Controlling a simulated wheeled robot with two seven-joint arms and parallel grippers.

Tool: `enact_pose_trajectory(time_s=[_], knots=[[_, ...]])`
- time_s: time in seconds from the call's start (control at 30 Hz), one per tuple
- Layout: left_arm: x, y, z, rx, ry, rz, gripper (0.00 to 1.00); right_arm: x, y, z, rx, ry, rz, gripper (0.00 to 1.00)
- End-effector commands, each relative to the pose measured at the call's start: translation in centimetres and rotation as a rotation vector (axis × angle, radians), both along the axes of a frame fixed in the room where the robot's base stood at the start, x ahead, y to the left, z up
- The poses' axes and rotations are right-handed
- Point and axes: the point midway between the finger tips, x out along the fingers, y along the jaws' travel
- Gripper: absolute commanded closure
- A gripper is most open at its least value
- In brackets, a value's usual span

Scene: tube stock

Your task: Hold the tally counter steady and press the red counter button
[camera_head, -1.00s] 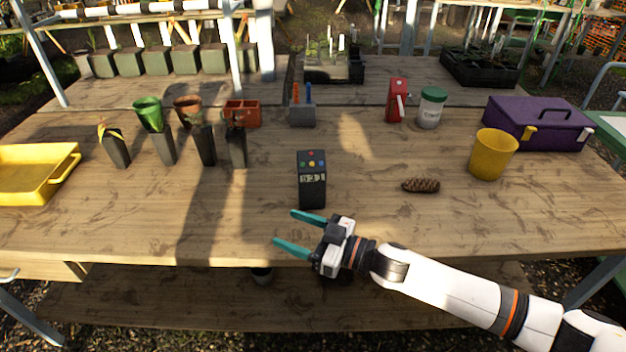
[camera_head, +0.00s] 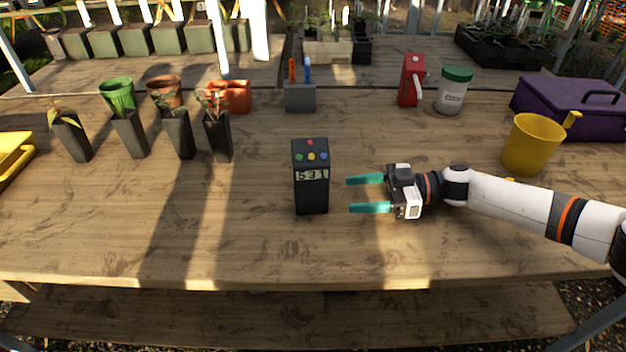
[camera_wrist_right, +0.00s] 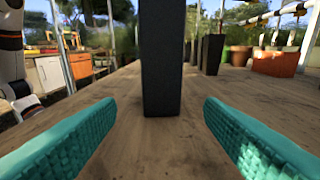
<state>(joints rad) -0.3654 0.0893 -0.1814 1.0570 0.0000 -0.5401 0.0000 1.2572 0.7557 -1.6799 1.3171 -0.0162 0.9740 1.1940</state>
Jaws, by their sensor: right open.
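The tally counter (camera_head: 311,190) is a dark upright box on the wooden table, with a display reading 531. Its sloped top carries a red button (camera_head: 311,142) at the far side, with green, blue and yellow buttons around it. My right gripper (camera_head: 352,194) is open just to the right of the counter, its teal fingers pointing left at it, with a small gap. In the right wrist view the counter's dark side (camera_wrist_right: 161,60) stands upright beyond and between the open fingers (camera_wrist_right: 160,125). The buttons are out of that view. My left gripper is not clearly in view.
Several dark pots with seedlings (camera_head: 130,135) stand at the left. A grey holder (camera_head: 300,97), a red can (camera_head: 411,80) and a green-lidded jar (camera_head: 453,92) stand behind. A yellow cup (camera_head: 531,145) and purple toolbox (camera_head: 570,108) are at the right. The front table is clear.

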Motion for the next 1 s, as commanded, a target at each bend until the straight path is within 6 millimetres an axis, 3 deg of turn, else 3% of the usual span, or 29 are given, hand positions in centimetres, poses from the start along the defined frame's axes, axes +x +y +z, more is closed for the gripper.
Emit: enact_pose_trajectory(time_s=[0.37,0.7,1.0], knots=[[3.7,-0.6,2.5,-0.004,-0.028,0.006,0.64,0.0,4.8,-0.6,0.001,-0.002,0.001,0.38],[1.0,-0.2,0.8,0.0,-0.005,0.002,0.64,-0.1,8.1,-0.7,0.001,-0.001,0.002,0.38],[0.2,0.0,0.1,0.0,-0.002,0.0,0.64,0.0,8.9,-0.9,0.001,-0.001,0.0,0.38]])
